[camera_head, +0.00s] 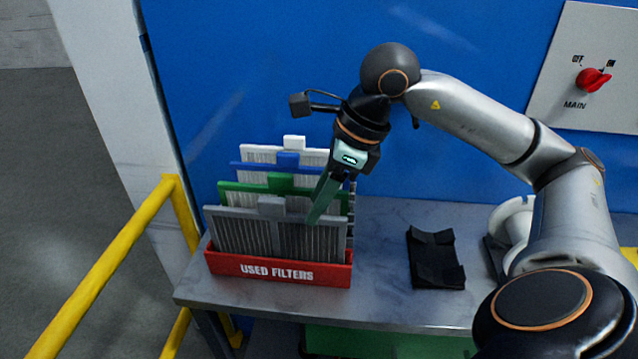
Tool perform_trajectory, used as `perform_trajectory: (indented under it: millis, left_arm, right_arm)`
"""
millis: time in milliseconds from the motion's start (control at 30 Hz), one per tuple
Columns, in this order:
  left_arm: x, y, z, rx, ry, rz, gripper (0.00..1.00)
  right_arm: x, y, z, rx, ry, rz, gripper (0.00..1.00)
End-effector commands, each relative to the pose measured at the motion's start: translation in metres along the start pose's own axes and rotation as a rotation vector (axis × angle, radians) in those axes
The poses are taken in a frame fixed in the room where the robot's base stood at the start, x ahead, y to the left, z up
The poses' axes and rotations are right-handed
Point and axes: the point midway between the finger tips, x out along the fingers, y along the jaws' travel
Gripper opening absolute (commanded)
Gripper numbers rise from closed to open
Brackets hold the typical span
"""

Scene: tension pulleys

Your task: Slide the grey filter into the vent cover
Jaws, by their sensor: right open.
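The grey filter (245,235) stands upright at the front of a red bin (225,264) labelled "USED FILTERS". It has a grey tab (271,205) on its top edge. My right gripper (316,215) points down at the right part of the grey filter, close to its top edge, and overlaps it in view. It is open, with nothing seen between its fingers; whether it touches the filter I cannot tell. My left gripper is not in view. No vent cover is recognisable in this view.
Behind the grey filter stand a green filter (236,190), a blue filter (250,169) and a white filter (262,150). A black holder (435,260) lies on the grey table (385,285). A yellow railing (110,262) runs at left. A blue wall (240,70) closes the back.

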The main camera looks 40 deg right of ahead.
Motion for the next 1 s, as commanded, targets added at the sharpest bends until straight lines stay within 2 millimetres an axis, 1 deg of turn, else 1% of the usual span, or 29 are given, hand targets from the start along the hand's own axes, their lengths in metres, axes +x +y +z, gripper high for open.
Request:
perform_trajectory:
  millis: [33, 100, 300, 400, 500, 700, 933, 967, 1000]
  left_arm:
    - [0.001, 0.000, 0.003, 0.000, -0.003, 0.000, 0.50]
    - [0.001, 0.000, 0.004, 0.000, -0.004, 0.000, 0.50]
    - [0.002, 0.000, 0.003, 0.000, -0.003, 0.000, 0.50]
    - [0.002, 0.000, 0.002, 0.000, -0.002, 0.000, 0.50]
    - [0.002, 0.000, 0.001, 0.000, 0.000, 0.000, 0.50]
    - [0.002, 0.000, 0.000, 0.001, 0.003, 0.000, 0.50]
    - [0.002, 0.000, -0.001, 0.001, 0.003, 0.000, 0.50]
    - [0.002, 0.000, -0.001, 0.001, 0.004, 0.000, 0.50]
    - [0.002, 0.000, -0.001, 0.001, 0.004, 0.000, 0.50]
  right_arm:
    - [0.012, 0.001, -0.001, 0.000, 0.003, 0.005, 0.50]
    - [0.026, 0.001, -0.001, 0.000, 0.002, 0.007, 0.50]
    - [0.063, 0.001, 0.000, 0.001, 0.000, 0.006, 0.50]
    - [0.078, 0.002, 0.000, 0.000, -0.001, 0.006, 0.50]
    - [0.089, 0.001, 0.001, 0.000, -0.001, 0.005, 0.50]
    - [0.099, 0.001, 0.001, 0.000, -0.002, 0.003, 0.50]
    - [0.099, 0.001, 0.001, 0.000, -0.002, 0.002, 0.50]
    - [0.099, 0.001, 0.001, 0.000, -0.002, 0.002, 0.49]
    - [0.099, 0.001, 0.001, 0.000, -0.002, 0.002, 0.44]
